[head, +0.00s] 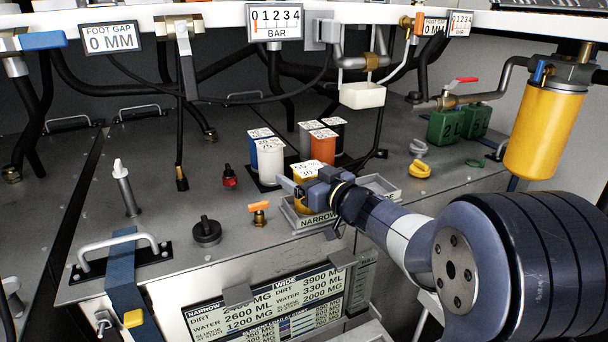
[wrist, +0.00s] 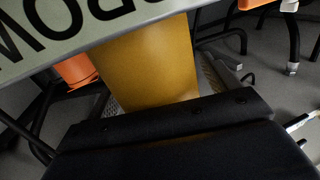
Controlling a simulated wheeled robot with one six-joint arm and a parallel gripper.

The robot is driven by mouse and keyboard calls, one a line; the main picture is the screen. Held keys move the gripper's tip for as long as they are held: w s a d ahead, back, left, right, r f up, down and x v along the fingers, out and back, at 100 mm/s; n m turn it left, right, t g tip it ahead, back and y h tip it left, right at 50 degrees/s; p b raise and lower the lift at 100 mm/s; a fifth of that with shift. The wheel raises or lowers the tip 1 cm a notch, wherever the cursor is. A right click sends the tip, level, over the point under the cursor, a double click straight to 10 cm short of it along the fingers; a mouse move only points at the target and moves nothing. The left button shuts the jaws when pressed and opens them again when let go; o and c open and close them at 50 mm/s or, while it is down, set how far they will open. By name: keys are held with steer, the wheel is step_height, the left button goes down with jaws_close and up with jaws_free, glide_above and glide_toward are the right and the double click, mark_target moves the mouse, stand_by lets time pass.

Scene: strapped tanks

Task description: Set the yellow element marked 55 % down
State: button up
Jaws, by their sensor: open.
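The yellow element marked 55 % (head: 300,197) appears to stand upright in the left part of a shallow grey tray (head: 288,214) with a plate reading NARROW. My gripper (head: 300,185) is open at the element, its jaws close around the upper part; the head view does not show whether they touch it. My gripper hides the element's right side. In the wrist view the yellow element (wrist: 150,65) fills the middle, behind the pale lettered plate (wrist: 95,25). A dark part of my gripper crosses the bottom of that view.
Blue, white, orange and black elements (head: 270,160) stand in a group just behind. A yellow knob (head: 420,169) lies right, an orange-handled valve (head: 259,212) left. A yellow canister (head: 543,130) hangs at far right. The deck's left middle is mostly clear.

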steer(key=shift+r, duration=0.25)
steer(key=b+v, duration=0.1)
steer(key=v, duration=1.1)
steer(key=shift+f, duration=0.1)
steer(key=shift+c, duration=0.2)
